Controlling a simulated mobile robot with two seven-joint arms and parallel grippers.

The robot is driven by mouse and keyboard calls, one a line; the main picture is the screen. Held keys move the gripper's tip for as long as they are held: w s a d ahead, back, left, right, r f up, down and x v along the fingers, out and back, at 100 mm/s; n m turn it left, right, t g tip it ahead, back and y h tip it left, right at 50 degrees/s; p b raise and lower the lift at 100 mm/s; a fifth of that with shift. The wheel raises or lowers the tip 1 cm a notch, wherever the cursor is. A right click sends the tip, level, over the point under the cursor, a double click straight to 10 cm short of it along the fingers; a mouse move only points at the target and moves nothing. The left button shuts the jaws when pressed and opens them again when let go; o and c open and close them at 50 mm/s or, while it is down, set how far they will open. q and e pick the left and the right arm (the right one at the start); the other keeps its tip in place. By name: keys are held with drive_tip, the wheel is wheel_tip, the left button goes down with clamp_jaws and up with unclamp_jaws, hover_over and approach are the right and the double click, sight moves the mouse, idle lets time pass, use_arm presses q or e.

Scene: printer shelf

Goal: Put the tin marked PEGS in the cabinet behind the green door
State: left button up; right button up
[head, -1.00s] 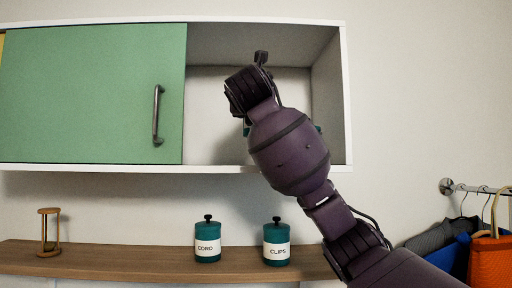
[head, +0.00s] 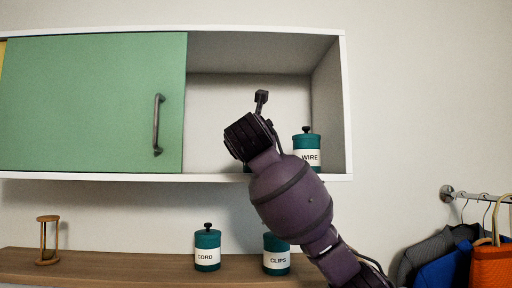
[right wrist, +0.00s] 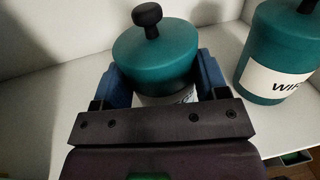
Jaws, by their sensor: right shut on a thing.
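My right gripper (right wrist: 158,82) is shut around a teal tin (right wrist: 150,50) with a black knob, inside the open right part of the cabinet (head: 342,110). The tin's white label is mostly hidden by the gripper, so its word cannot be read. In the head view my right arm hides this tin and the gripper's fingers. The green door (head: 90,105) with its grey handle covers the cabinet's left part; the right part is open. My left gripper is not in view.
A WIRE tin (head: 306,151) stands in the cabinet, right of the held tin, and shows in the right wrist view (right wrist: 275,50). On the wooden shelf (head: 130,265) below stand CORD (head: 207,246) and CLIPS (head: 276,262) tins and an hourglass (head: 47,240). A clothes rail (head: 475,192) is at right.

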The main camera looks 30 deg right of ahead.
drive_tip(key=shift+f, duration=0.15)
drive_tip(key=o, duration=0.9)
drive_tip(key=shift+o, duration=0.2)
drive_tip(key=shift+r, duration=0.2)
use_arm(q)
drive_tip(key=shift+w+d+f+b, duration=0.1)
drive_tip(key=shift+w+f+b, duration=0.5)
drive_tip(key=shift+b, duration=0.7)
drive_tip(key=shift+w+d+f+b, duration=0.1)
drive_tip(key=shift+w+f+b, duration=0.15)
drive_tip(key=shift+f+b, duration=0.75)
use_arm(e)
drive_tip(key=v, duration=1.2)
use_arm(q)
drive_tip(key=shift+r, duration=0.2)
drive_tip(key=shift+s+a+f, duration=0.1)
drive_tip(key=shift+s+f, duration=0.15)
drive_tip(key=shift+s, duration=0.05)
